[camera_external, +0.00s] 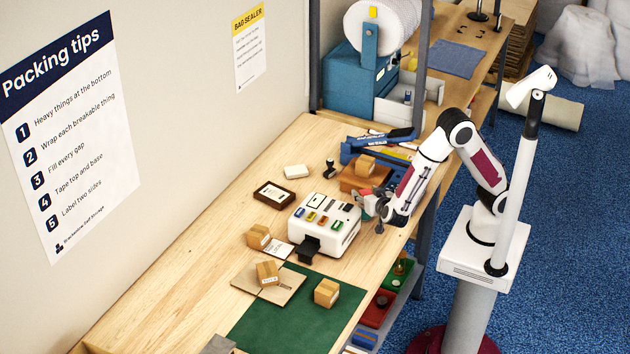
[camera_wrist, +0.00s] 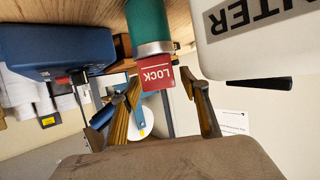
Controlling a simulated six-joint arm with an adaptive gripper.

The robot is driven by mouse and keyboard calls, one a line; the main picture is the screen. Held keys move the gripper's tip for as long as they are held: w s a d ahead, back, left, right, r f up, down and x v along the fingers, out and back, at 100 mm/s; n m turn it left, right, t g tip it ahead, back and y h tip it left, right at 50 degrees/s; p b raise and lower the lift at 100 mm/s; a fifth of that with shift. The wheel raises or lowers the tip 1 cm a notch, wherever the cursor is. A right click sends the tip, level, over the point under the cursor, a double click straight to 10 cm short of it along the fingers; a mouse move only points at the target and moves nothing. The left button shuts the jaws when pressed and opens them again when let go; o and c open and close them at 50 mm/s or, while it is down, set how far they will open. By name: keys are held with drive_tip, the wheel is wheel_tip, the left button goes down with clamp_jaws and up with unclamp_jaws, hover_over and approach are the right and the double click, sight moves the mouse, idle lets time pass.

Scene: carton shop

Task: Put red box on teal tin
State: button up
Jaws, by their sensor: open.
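In the wrist view, which shows the scene upside down, the red box (camera_wrist: 157,78) bears the word LOCK. It sits against the silver-rimmed top of the teal tin (camera_wrist: 147,22), so it appears to rest on it. My gripper (camera_wrist: 160,84) is open, with one finger on each side of the red box and visible gaps between. In the external view, my gripper (camera_external: 372,204) is low beside the right side of the white machine. A small patch of red shows by the fingers there; the tin is mostly hidden.
The white machine (camera_external: 325,222) stands close to my gripper. Behind it are a brown box (camera_external: 357,181) with a small carton on top and a blue tool (camera_external: 392,136). The table's right edge is near.

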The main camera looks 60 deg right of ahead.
drive_tip(key=shift+r, duration=0.15)
drive_tip(key=shift+s+a+r, duration=0.35)
drive_tip(key=shift+s+a, duration=0.15)
drive_tip(key=v, duration=1)
drive_tip(key=shift+s, duration=0.15)
drive_tip(key=shift+a+r, duration=0.1)
idle(0.4)
